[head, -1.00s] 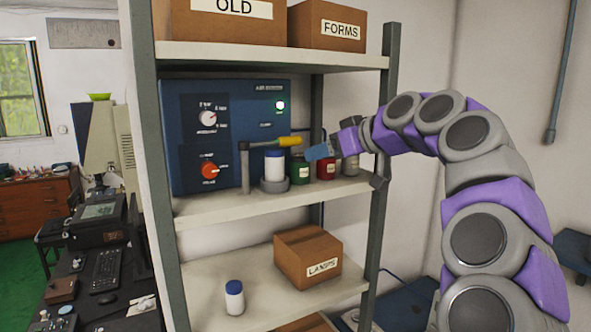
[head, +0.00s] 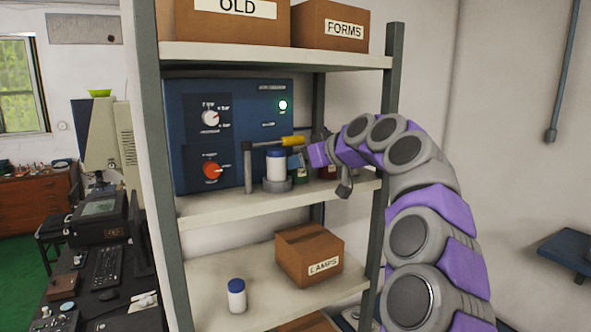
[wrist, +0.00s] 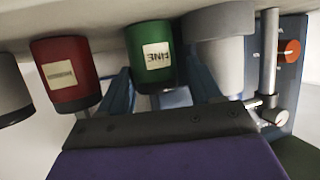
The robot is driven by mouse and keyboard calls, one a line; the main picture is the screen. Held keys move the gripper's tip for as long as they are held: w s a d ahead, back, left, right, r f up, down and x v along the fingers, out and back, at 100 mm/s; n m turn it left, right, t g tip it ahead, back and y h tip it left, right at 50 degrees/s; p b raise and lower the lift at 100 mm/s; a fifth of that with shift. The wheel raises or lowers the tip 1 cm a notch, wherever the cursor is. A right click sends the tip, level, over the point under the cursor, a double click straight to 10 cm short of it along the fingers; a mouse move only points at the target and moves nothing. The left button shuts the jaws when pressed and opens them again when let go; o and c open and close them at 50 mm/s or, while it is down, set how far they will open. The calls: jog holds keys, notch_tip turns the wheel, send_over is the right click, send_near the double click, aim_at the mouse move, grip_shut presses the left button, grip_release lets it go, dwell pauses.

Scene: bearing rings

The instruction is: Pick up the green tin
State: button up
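The green tin (wrist: 152,60) has a pale label and appears upside down in the wrist view. In the head view only a sliver of the green tin (head: 301,174) shows behind my gripper (head: 297,161). In the wrist view my gripper (wrist: 160,88) is open, with one blue finger on each side of the green tin. Gaps show between the fingers and the tin. The tin stands on the middle shelf. I cannot tell exactly how far it reaches between the fingers.
A red tin (wrist: 66,75) stands on one side, a white jar (wrist: 218,55) on a grey base close on the other. A post with a yellow-handled lever (head: 290,141) and a blue control panel (head: 230,105) stand nearby. The upper shelf (head: 270,57) is overhead.

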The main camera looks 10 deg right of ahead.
jog(key=shift+d, duration=1)
jog(key=c, duration=0.4)
jog(key=shift+d, duration=0.25)
jog(key=c, duration=0.3)
jog(key=shift+a, duration=0.1)
jog(key=shift+c, duration=0.9)
jog(key=shift+a, duration=0.7)
jog(key=shift+d+r, duration=0.45)
jog(key=shift+r, duration=0.35)
jog(key=shift+s+d, duration=0.25)
jog(key=shift+s, duration=0.3)
jog(key=shift+s+d, duration=0.2)
jog(key=shift+s, duration=0.35)
jog(key=s+d+b, duration=0.2)
jog(key=s+d, duration=0.6)
jog(key=s, duration=0.5)
jog(key=shift+d+b, duration=0.3)
jog(key=shift+b, duration=0.05)
